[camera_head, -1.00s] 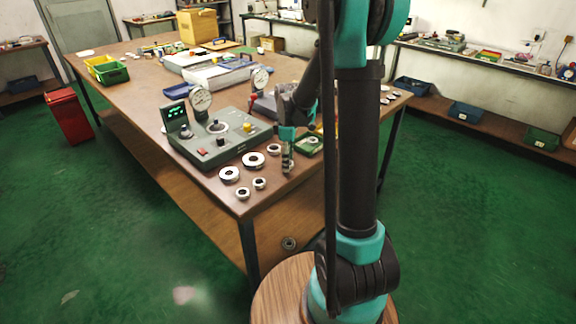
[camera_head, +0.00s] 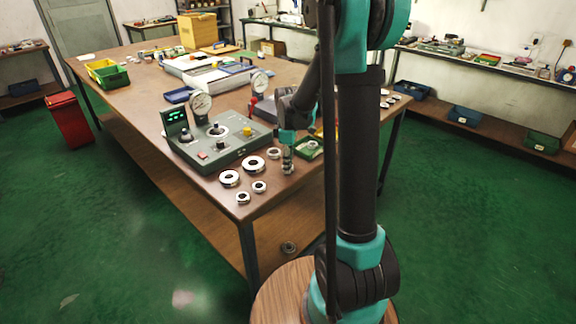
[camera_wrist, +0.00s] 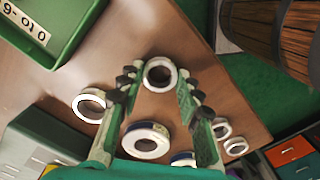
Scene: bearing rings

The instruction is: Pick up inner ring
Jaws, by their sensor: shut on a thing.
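My gripper (camera_head: 287,168) is low over the near right corner of the brown table. In the wrist view its two green fingers with dark pads (camera_wrist: 160,85) are closed on a pale metal inner ring (camera_wrist: 160,62), which sits between the fingertips. I cannot clearly make out this ring in the head view, nor whether it touches the table. Several other rings lie apart on the table, among them a larger one (camera_head: 253,164) and a smaller one (camera_head: 243,197). In the wrist view one ring (camera_wrist: 145,154) lies below the held one and another (camera_wrist: 77,105) to its left.
A grey-green gauge device (camera_head: 215,153) with dials stands left of the rings. A small green tray (camera_head: 308,153) is just right of my gripper; a labelled green tray (camera_wrist: 60,40) fills the wrist view's upper left. The table's near edge is close to the rings.

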